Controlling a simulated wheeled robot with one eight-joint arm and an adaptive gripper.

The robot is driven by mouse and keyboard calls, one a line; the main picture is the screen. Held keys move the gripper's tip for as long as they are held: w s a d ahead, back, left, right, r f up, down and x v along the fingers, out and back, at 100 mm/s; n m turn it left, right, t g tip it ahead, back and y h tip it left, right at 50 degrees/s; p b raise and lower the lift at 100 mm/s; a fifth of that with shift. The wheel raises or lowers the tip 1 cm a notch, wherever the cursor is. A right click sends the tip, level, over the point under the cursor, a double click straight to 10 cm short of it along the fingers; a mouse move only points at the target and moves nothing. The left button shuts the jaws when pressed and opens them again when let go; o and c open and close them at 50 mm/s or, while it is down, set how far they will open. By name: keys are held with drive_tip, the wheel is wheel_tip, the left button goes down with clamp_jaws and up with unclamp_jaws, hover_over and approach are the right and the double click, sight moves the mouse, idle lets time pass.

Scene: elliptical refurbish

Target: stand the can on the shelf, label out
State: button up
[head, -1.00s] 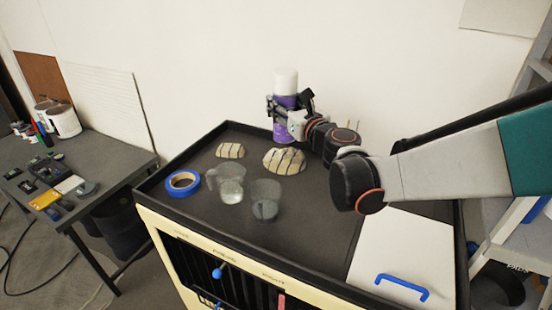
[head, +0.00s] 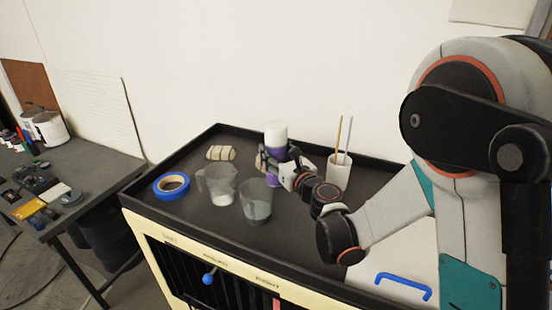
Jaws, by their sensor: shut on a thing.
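The can, a purple spray can with a white cap (head: 276,133), is upright over the back part of the cart's black top tray (head: 310,240). My gripper (head: 273,163) is shut around its purple body from the right. The fingers cover the middle of the can, and I cannot make out its label. I cannot tell whether its bottom touches the tray. The cart's front has a barred opening (head: 190,270) under a cream edge with small lettering, too small to read surely.
Two clear measuring cups (head: 217,187) (head: 257,203) stand in front of the can. Blue tape (head: 171,186) and a striped folded cloth (head: 221,153) lie left. A white cup with sticks (head: 338,172) stands right. A raised rim borders the tray.

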drive_tip(key=shift+f, duration=0.45)
drive_tip(key=shift+f, duration=0.15)
drive_tip(key=o, duration=1.4)
drive_tip(key=shift+r, duration=0.25)
drive_tip(key=v, duration=1.2)
drive_tip(key=shift+f+p, duration=0.15)
drive_tip(key=shift+p, duration=0.15)
